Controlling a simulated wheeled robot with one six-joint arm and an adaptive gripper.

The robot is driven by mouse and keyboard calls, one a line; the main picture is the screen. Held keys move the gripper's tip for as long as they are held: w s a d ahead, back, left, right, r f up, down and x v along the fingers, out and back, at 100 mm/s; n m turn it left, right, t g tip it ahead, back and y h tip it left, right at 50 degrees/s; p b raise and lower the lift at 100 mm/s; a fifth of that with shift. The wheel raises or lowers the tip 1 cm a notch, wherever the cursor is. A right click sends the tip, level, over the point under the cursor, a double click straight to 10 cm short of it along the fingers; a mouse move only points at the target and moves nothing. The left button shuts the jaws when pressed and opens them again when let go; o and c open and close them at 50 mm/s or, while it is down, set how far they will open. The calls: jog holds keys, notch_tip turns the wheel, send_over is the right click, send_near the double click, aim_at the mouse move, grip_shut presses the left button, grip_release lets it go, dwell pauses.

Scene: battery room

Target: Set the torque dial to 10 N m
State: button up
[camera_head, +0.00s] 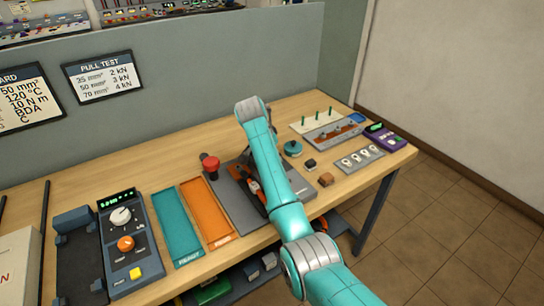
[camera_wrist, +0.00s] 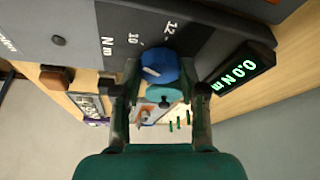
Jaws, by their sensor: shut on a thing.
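The torque dial is a blue round knob (camera_wrist: 158,62) with a short white mark, on a dark grey panel (camera_wrist: 110,25) in the wrist view. The printed marks 12, 10 and N m show beside it; the mark lies towards the lower left of the knob in that picture, and I cannot tell which value it meets. My gripper (camera_wrist: 161,72) has one finger on each side of the knob and is shut on it. A green display (camera_wrist: 238,73) reads 0.0 N m. In the head view my arm hides the gripper and the dial.
In the head view, a red button (camera_head: 210,163), a teal tray (camera_head: 177,226) and an orange tray (camera_head: 206,213) lie left of my arm. A teal round piece (camera_head: 293,147) and small blocks (camera_head: 326,179) lie right. A wall card (camera_head: 28,98) lists 10 N m.

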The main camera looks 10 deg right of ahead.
dwell(0.4)
jog(key=o, duration=1.1)
jog(key=shift+o, duration=0.2)
jog(key=v, duration=1.2)
jog(key=shift+w, duration=0.15)
